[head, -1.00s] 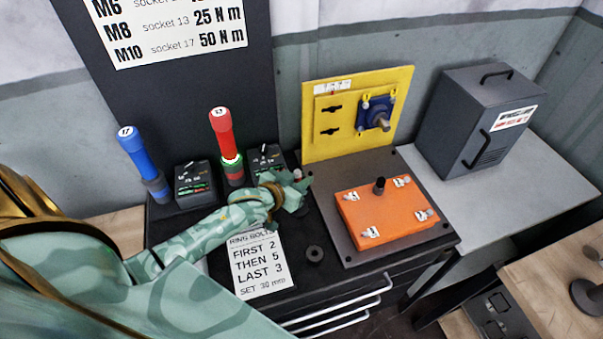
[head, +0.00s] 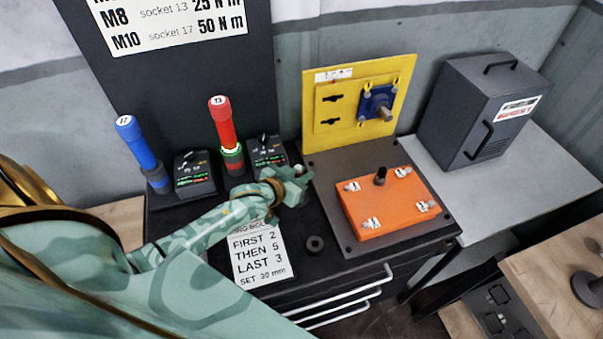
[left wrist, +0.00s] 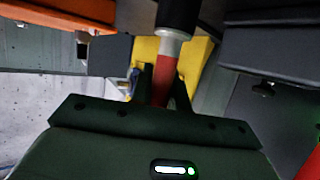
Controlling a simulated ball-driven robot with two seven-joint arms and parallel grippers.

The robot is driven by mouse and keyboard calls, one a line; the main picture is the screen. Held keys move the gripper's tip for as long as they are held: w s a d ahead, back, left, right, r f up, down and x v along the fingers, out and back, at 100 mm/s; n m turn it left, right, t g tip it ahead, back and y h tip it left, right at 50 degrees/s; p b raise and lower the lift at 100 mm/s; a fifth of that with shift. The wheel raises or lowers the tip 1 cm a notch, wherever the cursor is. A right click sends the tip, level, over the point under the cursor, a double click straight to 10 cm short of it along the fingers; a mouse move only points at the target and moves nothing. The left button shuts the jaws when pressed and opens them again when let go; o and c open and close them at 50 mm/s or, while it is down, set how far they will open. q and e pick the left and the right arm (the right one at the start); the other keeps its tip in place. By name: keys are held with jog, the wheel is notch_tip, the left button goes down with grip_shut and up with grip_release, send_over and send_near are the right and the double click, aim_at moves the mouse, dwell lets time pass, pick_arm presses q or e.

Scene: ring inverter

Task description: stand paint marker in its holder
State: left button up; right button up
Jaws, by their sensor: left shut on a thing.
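The paint marker (left wrist: 165,78) shows in the left wrist view with a red body, a pale collar and a black end. My left gripper (left wrist: 162,92) is shut on its red body. In the head view my left gripper (head: 291,188) is over the black bench top, behind and slightly left of a small black ring-shaped piece (head: 314,244). This piece looks like the holder, its opening facing up and empty. The marker is mostly hidden by the gripper in the head view, so its lower end and tilt cannot be told. My right gripper is not in view.
A red tool (head: 222,122) and a blue tool (head: 138,145) stand upright behind my left arm, beside dark display boxes (head: 270,153). An orange block (head: 388,203) lies on a dark plate to the right, before a yellow panel (head: 345,115). A printed card (head: 260,258) lies in front.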

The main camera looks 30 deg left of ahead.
pick_arm(q)
jog(key=o, duration=0.9)
jog(key=shift+c, duration=0.2)
jog(key=p+v, duration=0.3)
jog(key=v, duration=1.3)
jog(key=shift+s, duration=0.15)
